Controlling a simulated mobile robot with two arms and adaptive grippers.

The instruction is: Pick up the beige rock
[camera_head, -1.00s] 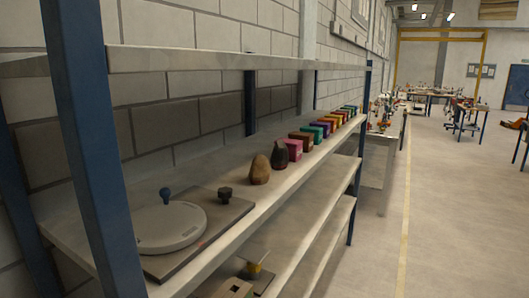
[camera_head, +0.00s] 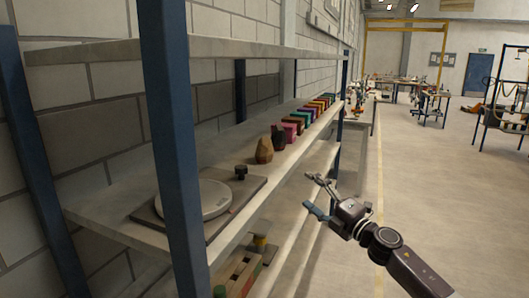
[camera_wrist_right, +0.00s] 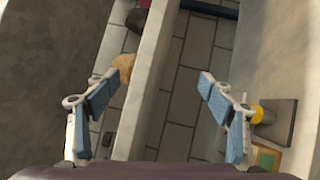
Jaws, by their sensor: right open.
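The beige rock (camera_head: 264,150) stands on the upper shelf board near its front edge, just in front of a dark rock (camera_head: 279,137). In the right wrist view the beige rock (camera_wrist_right: 124,67) lies beside the left finger's tip, partly hidden by it, with the dark rock (camera_wrist_right: 136,20) beyond. My right gripper (camera_head: 311,194) is open and empty. It hangs in front of the shelf, to the right of the rock and apart from it in the head view. In the right wrist view its spread fingers (camera_wrist_right: 160,80) appear on both sides of the shelf edge. My left gripper is not in view.
The shelf (camera_head: 126,200) has blue posts (camera_head: 176,150). A round grey disc (camera_head: 197,202) on a board and a black knob (camera_head: 241,171) stand nearer. Several coloured blocks (camera_head: 303,122) line up behind the rocks. The aisle floor (camera_head: 430,190) is clear at right.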

